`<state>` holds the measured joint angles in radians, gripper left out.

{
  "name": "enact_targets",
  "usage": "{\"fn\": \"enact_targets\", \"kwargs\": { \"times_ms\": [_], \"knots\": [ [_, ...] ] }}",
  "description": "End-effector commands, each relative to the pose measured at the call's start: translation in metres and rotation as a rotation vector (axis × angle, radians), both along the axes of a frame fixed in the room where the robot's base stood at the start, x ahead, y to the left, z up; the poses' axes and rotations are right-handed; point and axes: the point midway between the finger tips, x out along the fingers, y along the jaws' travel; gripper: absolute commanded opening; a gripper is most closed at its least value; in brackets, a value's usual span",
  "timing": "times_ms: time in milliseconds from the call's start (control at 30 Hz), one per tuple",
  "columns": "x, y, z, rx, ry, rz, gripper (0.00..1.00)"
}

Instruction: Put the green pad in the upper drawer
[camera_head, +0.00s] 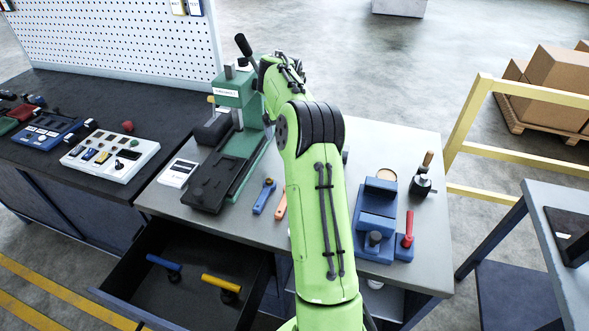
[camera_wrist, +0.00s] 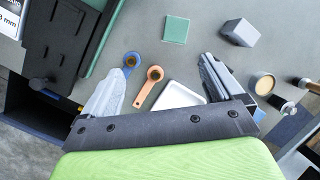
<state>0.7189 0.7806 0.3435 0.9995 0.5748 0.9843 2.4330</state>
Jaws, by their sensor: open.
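The green pad (camera_wrist: 175,29) is a small flat square lying on the grey bench top, near the top of the wrist view. In the head view my arm hides it. My gripper (camera_wrist: 163,70) is open and empty above the bench, with the pad beyond its fingertips and apart from them. In the head view the gripper is hidden behind my arm. A drawer (camera_head: 205,268) just under the bench top stands pulled out at the lower left of the head view. A blue-handled tool (camera_head: 163,263) and a yellow-handled tool (camera_head: 221,283) lie in it.
Around the pad are a grey block (camera_wrist: 240,32), a blue wrench (camera_wrist: 130,62), an orange wrench (camera_wrist: 150,80) and a white tray (camera_wrist: 178,96). A green press (camera_head: 235,130) stands left, a blue fixture (camera_head: 377,215) right. A yellow rail (camera_head: 465,120) borders the right side.

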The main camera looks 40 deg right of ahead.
Motion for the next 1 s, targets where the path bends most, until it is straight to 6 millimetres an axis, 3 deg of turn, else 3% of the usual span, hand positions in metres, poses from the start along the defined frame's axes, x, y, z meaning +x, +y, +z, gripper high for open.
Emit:
{"fn": "enact_targets", "kwargs": {
  "times_ms": [33,200,600,767,1000],
  "knots": [
    [-0.003,-0.018,-0.023,0.043,-0.02,-0.132,0.94],
    [-0.008,-0.042,-0.049,0.104,-0.056,-0.341,0.94],
    [0.012,-0.058,-0.133,0.104,-0.054,-0.34,0.94],
    [0.016,-0.062,-0.15,0.102,-0.056,-0.338,0.94],
    [0.023,-0.071,-0.191,0.102,-0.055,-0.338,0.94]
  ]
}}
